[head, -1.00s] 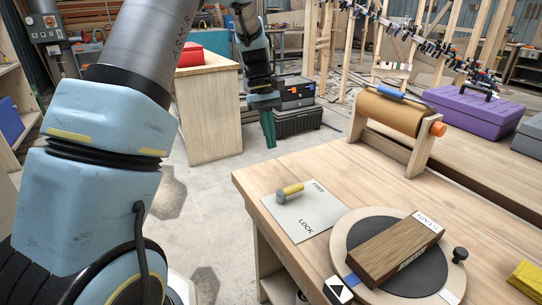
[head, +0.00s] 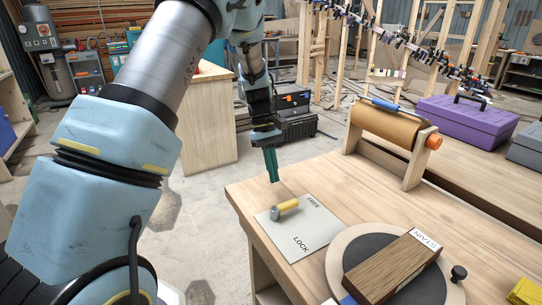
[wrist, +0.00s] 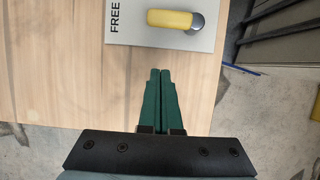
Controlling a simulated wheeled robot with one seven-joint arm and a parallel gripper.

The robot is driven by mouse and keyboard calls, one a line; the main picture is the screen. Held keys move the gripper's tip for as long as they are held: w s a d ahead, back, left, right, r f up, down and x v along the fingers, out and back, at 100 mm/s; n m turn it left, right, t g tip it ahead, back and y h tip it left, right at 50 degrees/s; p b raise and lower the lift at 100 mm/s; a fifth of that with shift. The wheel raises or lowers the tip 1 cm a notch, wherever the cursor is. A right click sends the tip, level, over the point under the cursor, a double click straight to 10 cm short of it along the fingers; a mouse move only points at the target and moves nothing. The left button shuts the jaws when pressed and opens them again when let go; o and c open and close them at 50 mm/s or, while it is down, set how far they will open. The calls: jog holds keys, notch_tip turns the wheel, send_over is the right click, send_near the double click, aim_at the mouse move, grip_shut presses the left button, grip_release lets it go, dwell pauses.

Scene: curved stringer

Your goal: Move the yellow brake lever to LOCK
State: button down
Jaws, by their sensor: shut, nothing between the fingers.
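The yellow brake lever (head: 287,206) sits on a pale plate (head: 300,232) marked FREE and LOCK at the table's left corner. Its grey pivot is at the plate's left side, and the yellow handle points toward the FREE side. In the wrist view the lever (wrist: 169,19) and the word FREE on the plate (wrist: 140,36) show at the top. My gripper (head: 274,180) has green fingers, shut and empty, above the table's back left edge. In the wrist view the gripper (wrist: 160,73) points toward the plate and is apart from the lever.
A round turntable (head: 342,243) bears a dark wood block (head: 392,268) marked STAIN, right of the plate. A black knob (head: 458,272) is beside it. A paper roll on a wooden stand (head: 385,130) and a purple toolbox (head: 464,121) are farther back. Bare tabletop (head: 330,185) lies behind the plate.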

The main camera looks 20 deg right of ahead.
aim_at(285, 209)
jog(key=x, duration=0.3)
jog(key=shift+s+f+p, duration=0.1)
jog(key=shift+s+p, duration=0.1)
jog(key=shift+p, duration=0.15)
jog(key=shift+s+d+p, duration=0.25)
jog(key=shift+s+p, duration=0.25)
jog(key=shift+s, duration=0.75)
jog(key=shift+s+d, duration=0.15)
jog(key=shift+s, duration=0.4)
